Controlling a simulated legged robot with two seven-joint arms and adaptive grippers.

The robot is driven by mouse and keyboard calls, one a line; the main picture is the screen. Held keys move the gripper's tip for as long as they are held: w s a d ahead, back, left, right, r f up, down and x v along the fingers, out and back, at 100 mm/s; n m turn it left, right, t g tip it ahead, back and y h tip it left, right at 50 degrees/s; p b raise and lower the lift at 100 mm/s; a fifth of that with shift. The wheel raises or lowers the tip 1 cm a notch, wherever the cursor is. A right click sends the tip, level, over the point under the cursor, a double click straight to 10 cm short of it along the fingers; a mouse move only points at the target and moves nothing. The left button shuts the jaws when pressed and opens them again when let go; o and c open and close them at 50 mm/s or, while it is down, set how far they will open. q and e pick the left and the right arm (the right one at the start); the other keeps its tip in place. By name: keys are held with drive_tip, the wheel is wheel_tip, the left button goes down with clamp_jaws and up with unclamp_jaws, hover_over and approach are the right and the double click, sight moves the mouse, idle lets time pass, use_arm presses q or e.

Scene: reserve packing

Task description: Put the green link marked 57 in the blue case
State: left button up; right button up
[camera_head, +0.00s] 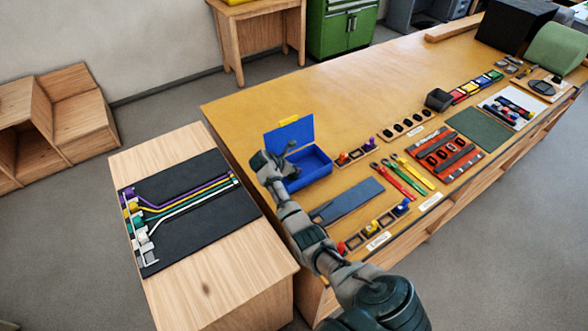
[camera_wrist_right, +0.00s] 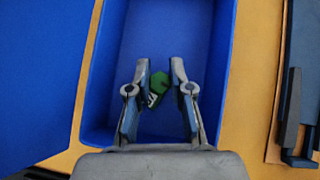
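The blue case (camera_head: 306,172) stands open on the long table, its lid (camera_head: 289,135) raised at the back. My right gripper (camera_head: 283,150) is at the left part of the case, partly hiding it. In the right wrist view, the gripper (camera_wrist_right: 159,75) points down into the case (camera_wrist_right: 225,75), between its walls. A small green link (camera_wrist_right: 157,82) sits between the two fingertips, tilted, and the fingers are closed in around it. A white mark shows on its lower edge, but I cannot read a number. My left gripper is not in view.
A black mat (camera_head: 195,222) with coloured cables lies on the wooden block at left. A blue-grey strip (camera_head: 347,201), red, green and yellow tools (camera_head: 400,177) and a red-slotted rack (camera_head: 447,152) lie right of the case. The table behind the case is clear.

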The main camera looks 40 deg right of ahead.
drive_tip(key=o, duration=0.3)
drive_tip(key=shift+a, duration=0.15)
drive_tip(key=shift+o, duration=0.2)
drive_tip(key=shift+a+r, duration=0.1)
drive_tip(key=shift+a, duration=0.05)
drive_tip(key=shift+a+r, duration=0.25)
drive_tip(key=shift+r, duration=0.15)
drive_tip(key=v, duration=1.1)
drive_tip(key=shift+p, duration=0.3)
drive_tip(key=shift+d+f, duration=0.1)
drive_tip(key=shift+d, duration=0.15)
